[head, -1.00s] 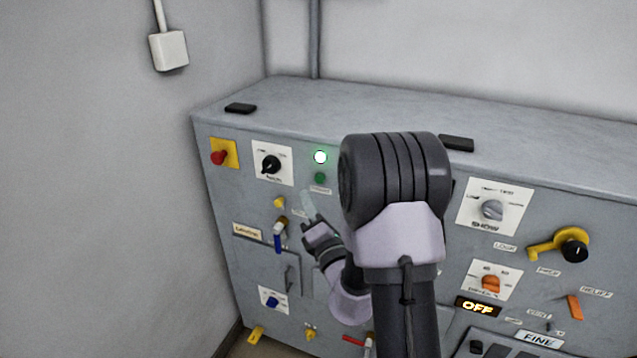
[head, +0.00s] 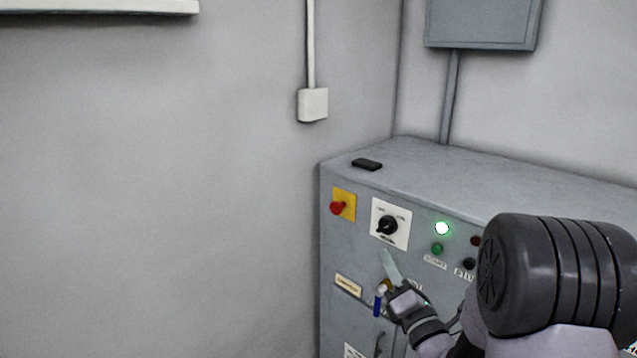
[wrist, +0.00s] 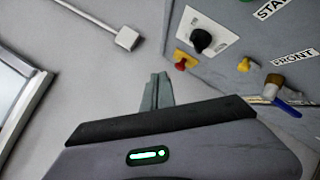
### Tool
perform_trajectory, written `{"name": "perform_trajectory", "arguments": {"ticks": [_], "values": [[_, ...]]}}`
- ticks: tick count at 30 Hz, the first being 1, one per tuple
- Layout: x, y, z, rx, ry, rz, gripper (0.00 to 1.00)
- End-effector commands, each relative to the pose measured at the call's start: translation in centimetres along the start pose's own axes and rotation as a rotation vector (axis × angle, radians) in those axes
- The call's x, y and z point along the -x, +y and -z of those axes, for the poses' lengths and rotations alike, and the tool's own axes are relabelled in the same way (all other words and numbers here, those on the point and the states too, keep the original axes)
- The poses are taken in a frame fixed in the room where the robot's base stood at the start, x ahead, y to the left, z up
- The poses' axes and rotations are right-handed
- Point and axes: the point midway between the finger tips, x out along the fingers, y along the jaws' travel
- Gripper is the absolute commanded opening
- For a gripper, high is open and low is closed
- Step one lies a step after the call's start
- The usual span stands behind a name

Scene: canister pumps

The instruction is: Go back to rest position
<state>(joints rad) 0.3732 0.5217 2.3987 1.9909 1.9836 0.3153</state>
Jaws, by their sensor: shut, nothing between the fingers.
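My gripper (head: 389,262) is in front of the upper left part of the grey control cabinet (head: 345,262) in the head view, with its fingers pointing up. In the wrist view my gripper's fingers (wrist: 157,90) are together and empty, with the pale wall behind them. A black rotary knob (head: 388,225) on a white plate is just above the fingertips in the head view. A blue-handled valve (head: 378,303) is just below and left of the gripper. My arm hides the right part of the cabinet front.
A red button (head: 338,208) on a yellow plate is at the cabinet's upper left. A green lamp (head: 442,228) is lit. A dark flat object (head: 367,164) lies on the cabinet top. A white box (head: 313,105) is on the left wall. The space left of the cabinet looks clear.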

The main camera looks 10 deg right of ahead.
Motion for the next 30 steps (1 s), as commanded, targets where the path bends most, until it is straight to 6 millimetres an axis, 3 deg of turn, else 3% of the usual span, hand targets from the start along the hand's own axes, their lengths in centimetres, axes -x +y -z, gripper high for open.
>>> {"name": "perform_trajectory", "arguments": {"ticks": [1, 3, 5, 6, 8, 9, 11, 12, 13, 15, 17, 18, 22, 30], "values": [[-0.4, 4.7, 1.8, 0.069, 0.108, -0.108, 0.00], [0.6, 11.3, 5.4, 0.207, 0.292, -0.285, 0.00], [3.0, 16.4, 8.7, 0.358, 0.450, -0.446, 0.00], [5.3, 19.3, 10.9, 0.480, 0.556, -0.561, 0.00], [10.0, 22.5, 14.0, 0.706, 0.712, -0.751, 0.00], [13.8, 23.7, 15.7, 0.894, 0.815, -0.889, 0.00], [19.7, 23.4, 17.1, 1.245, 0.959, -1.109, 0.00], [23.0, 21.9, 17.0, 1.507, 1.038, -1.246, 0.00], [24.7, 20.6, 16.3, 1.694, 1.082, -1.331, 0.00], [26.7, 17.7, 13.8, 2.087, 1.145, -1.476, 0.00], [27.0, 16.2, 11.5, 2.350, 1.170, -1.547, 0.00], [27.0, 15.6, 10.2, -2.444, -1.159, 1.549, 0.00], [26.8, 14.8, 8.2, -2.357, -1.050, 1.417, 0.00], [26.8, 14.8, 8.2, -2.357, -1.050, 1.417, 0.00]]}}
